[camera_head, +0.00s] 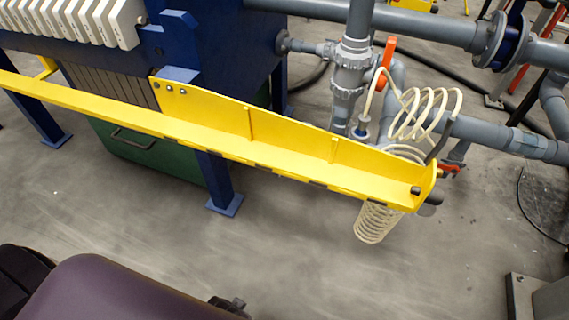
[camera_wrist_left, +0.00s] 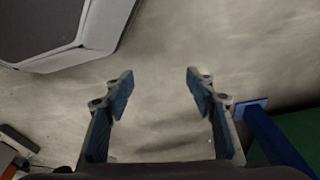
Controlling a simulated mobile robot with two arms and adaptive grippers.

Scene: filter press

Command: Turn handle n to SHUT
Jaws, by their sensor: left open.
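An orange-red lever handle (camera_head: 386,62) stands nearly upright on the grey vertical pipe in the head view, behind the coiled cream hose. A second, smaller red handle (camera_head: 452,169) shows low on the right, beside the end of the yellow beam and partly hidden. No label is readable, so I cannot tell which is handle n. My left gripper (camera_wrist_left: 160,82) is open and empty in the left wrist view, over bare floor, with no handle between its fingers. My right gripper is in neither view.
A long yellow beam (camera_head: 290,160) crosses in front of the pipes. The coiled hose (camera_head: 425,115) hangs around its right end. The blue press frame (camera_head: 222,185) stands at left. Grey pipes (camera_head: 420,22) run behind.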

